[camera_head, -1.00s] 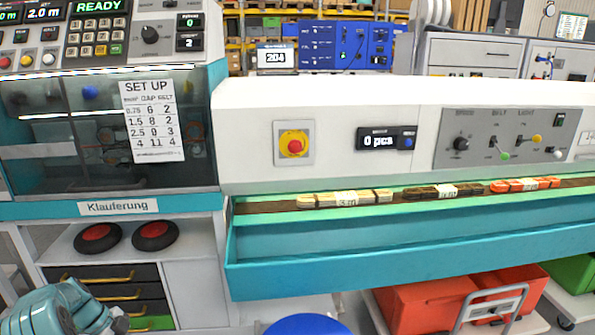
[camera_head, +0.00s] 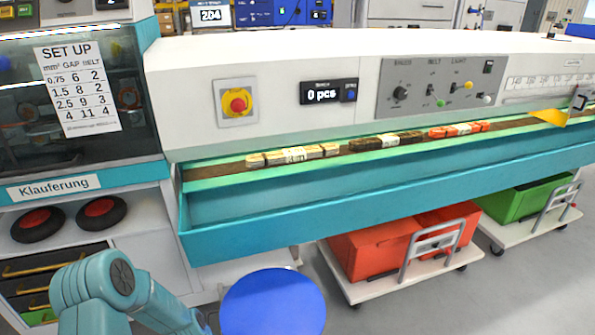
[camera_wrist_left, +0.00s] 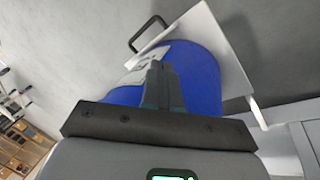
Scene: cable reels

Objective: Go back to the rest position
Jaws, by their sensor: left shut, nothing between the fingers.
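My left arm (camera_head: 125,285) comes in from the lower left of the head view, teal and bent, with its gripper out of sight at the bottom edge. In the left wrist view my left gripper (camera_wrist_left: 163,88) is shut, its dark fingers together and empty. Behind the fingers is a blue round thing (camera_wrist_left: 200,75) with a white plate (camera_wrist_left: 205,45) beside it. I cannot tell whether the fingers touch it. My right gripper is not in view.
A machine with a teal trough (camera_head: 350,195) and cable bundles (camera_head: 293,155) on its belt stands ahead. A blue round top (camera_head: 272,302) is near the front. Red crates (camera_head: 375,252) and a green crate (camera_head: 520,203) sit on trolleys. Grey floor (camera_head: 480,300) is free at lower right.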

